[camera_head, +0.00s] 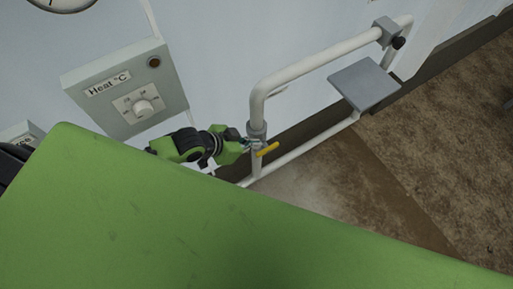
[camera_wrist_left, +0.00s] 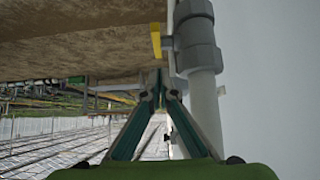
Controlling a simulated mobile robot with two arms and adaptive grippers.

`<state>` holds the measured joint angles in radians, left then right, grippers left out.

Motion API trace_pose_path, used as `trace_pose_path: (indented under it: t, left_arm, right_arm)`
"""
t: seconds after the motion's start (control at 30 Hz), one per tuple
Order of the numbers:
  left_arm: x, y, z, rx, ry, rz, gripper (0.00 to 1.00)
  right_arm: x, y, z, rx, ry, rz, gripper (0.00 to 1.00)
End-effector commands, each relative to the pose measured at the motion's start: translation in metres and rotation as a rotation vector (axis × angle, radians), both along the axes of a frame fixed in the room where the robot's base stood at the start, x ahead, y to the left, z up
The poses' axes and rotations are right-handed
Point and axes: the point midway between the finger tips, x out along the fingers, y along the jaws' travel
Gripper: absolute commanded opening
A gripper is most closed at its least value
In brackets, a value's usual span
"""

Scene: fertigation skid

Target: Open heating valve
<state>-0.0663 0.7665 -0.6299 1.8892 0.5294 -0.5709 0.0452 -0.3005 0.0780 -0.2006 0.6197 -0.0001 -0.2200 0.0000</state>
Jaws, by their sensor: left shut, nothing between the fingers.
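A grey valve (camera_head: 257,131) with a yellow lever handle (camera_head: 267,149) sits on the white vertical pipe below the "Heat °C" panel's right side. In the left wrist view the grey valve body (camera_wrist_left: 197,42) is at the top right, with the yellow handle (camera_wrist_left: 155,40) on its left. My left gripper (camera_head: 247,146) is just left of the handle in the head view, with its fingers shut and empty. In the left wrist view its fingertips (camera_wrist_left: 160,76) meet just below the handle, close beside the pipe; I cannot tell whether they touch. My right gripper is not in view.
A white pipe loop (camera_head: 320,66) carries a grey plate (camera_head: 364,84) and a grey clamp with a black knob (camera_head: 398,43). Brown floor (camera_head: 440,130) at right is clear.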

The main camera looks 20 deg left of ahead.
Motion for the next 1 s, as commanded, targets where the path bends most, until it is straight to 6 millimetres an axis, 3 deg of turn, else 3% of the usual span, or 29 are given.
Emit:
trace_pose_path:
  t: [0.07, 0.33, 1.0]
  left_arm:
    - [0.010, -0.008, -0.010, -0.002, 0.000, 0.001, 0.00]
    - [0.008, -0.006, -0.045, 0.001, 0.000, 0.001, 0.00]
    - [0.007, -0.012, -0.054, -0.017, -0.021, 0.000, 0.00]
  right_arm:
    - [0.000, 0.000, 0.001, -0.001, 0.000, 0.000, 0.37]
    - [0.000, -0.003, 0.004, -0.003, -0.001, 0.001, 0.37]
    - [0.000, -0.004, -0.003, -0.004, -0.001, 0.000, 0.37]
